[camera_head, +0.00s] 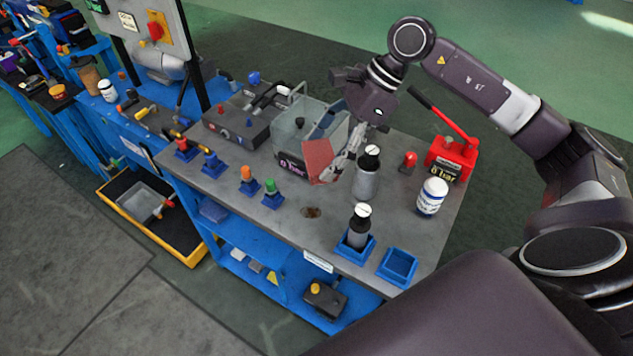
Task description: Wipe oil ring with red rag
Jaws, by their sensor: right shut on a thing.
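My right gripper (343,160) is above the grey bench top, between the clear box and a grey bottle. It is shut on the red rag (319,161), which hangs flat at its fingertips, in front of the clear box. A small dark brown oil ring (311,212) lies on the bench top nearer the front edge, below the rag in the picture. The rag is apart from the ring. My left gripper is not in view.
A grey bottle (366,178) stands right of the rag. Another bottle (358,228) stands in a blue holder, beside an empty blue holder (397,267). A white jar (432,197) and red hand pump (452,152) stand at right. Orange and green-topped pieces (271,194) stand left of the ring.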

